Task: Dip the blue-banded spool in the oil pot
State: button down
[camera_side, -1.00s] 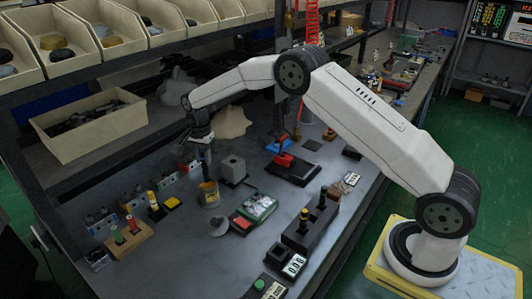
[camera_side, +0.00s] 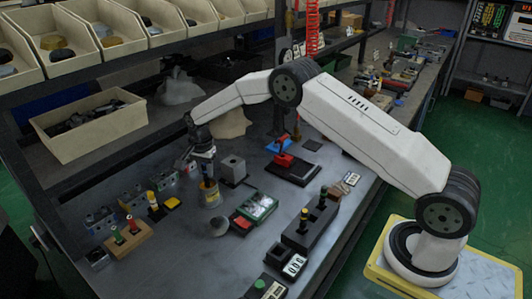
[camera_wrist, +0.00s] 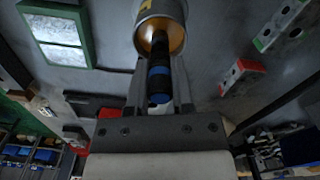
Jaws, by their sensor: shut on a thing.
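The blue-banded spool (camera_wrist: 159,72) is a dark rod with blue bands, held between the fingers of my gripper (camera_wrist: 160,75). In the wrist view its far end is at the mouth of the oil pot (camera_wrist: 149,12), a grey metal cup with an amber inside. In the side view my gripper (camera_side: 204,158) is above the oil pot (camera_side: 210,197), with the dark spool (camera_side: 206,174) pointing down at its mouth. The pot has a yellowish label. I cannot tell how deep the spool's end is inside.
A grey block (camera_side: 233,168) stands just behind the pot, and a green-framed tray (camera_side: 261,206) lies to its right. A yellow-and-black post (camera_side: 153,199) and a wooden block with coloured pegs (camera_side: 128,238) stand to the left. A grey round piece (camera_side: 219,226) is in front.

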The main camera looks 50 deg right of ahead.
jog(key=shift+f, duration=1.1)
jog(key=shift+r, duration=0.1)
jog(key=shift+r, duration=3.65)
jog(key=shift+r, duration=0.15)
jog(key=shift+r, duration=1.35)
